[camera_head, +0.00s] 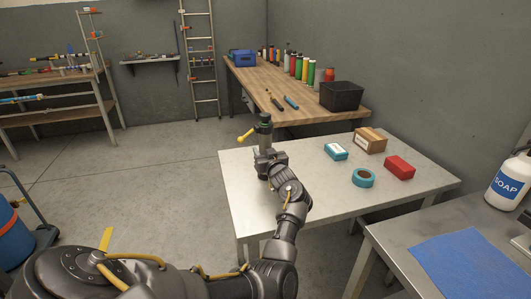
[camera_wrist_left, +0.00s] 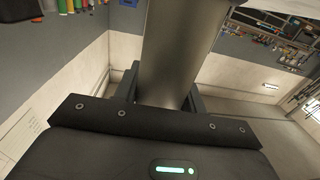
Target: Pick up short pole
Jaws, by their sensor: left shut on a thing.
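My left gripper (camera_head: 264,153) is over the left part of the light metal table, with its arm coming in from the lower left. It is shut on a short pole, a grey cylinder (camera_wrist_left: 178,50) that stands up between the fingers in the left wrist view. In the head view the upper part of the pole (camera_head: 264,124) looks dark, with a green band, and a yellow-tipped lever (camera_head: 245,135) shows beside it. Its lower end is hidden behind the gripper, so I cannot tell whether it touches the table. My right gripper is not in view.
On the metal table (camera_head: 235,185) lie a teal box (camera_head: 336,151), a teal tape roll (camera_head: 363,178), a red box (camera_head: 400,167) and a brown box (camera_head: 370,140). A wooden bench behind holds several bottles and a black bin (camera_head: 341,96). A soap bottle (camera_head: 509,182) stands right.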

